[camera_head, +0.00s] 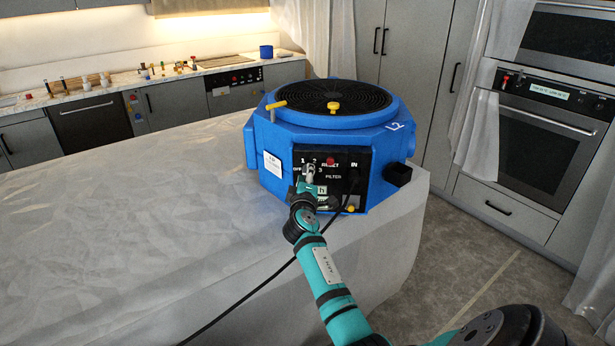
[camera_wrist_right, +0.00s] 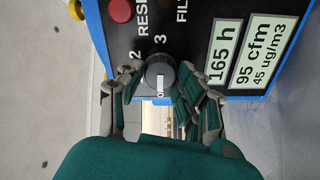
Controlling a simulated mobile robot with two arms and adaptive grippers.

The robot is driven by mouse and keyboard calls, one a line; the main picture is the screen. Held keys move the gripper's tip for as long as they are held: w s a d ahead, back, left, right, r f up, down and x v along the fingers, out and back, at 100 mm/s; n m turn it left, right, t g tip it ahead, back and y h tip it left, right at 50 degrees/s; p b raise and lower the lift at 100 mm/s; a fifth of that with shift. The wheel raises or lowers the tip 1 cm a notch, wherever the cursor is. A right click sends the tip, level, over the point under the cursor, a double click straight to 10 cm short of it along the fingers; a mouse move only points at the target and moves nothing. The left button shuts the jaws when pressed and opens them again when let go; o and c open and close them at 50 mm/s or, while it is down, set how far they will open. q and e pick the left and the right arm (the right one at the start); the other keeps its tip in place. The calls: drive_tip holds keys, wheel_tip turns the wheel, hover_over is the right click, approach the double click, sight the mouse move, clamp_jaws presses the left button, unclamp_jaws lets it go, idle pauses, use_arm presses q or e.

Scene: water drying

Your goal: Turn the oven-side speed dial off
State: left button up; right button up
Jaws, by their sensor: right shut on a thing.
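A blue air-scrubber unit (camera_head: 337,113) with a round black top grille stands on the sheet-covered island. Its black front panel (camera_head: 345,170) carries numbers, a red reset button (camera_head: 330,162) and filter lettering. In the right wrist view a round dark dial (camera_wrist_right: 158,72) sits on that panel, with the numbers 2 and 3 near it. A pale pointer mark on the dial lies towards the small 0 at its lower edge. My right gripper (camera_wrist_right: 150,90) has a finger on each side of the dial and is shut on it. My left gripper is not in view.
A black cable (camera_head: 268,275) runs from the panel across the covered island (camera_head: 120,210). An oven (camera_head: 545,125) is built in at the right. A counter (camera_head: 150,78) with small items is at the back left. Floor (camera_head: 470,265) shows right of the island.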

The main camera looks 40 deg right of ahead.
drive_tip(key=shift+r+n, duration=0.1)
drive_tip(key=shift+n, duration=0.2)
drive_tip(key=shift+d, duration=0.1)
drive_tip(key=o, duration=1.1)
drive_tip(key=shift+o, duration=0.2)
drive_tip(key=v, duration=1.2)
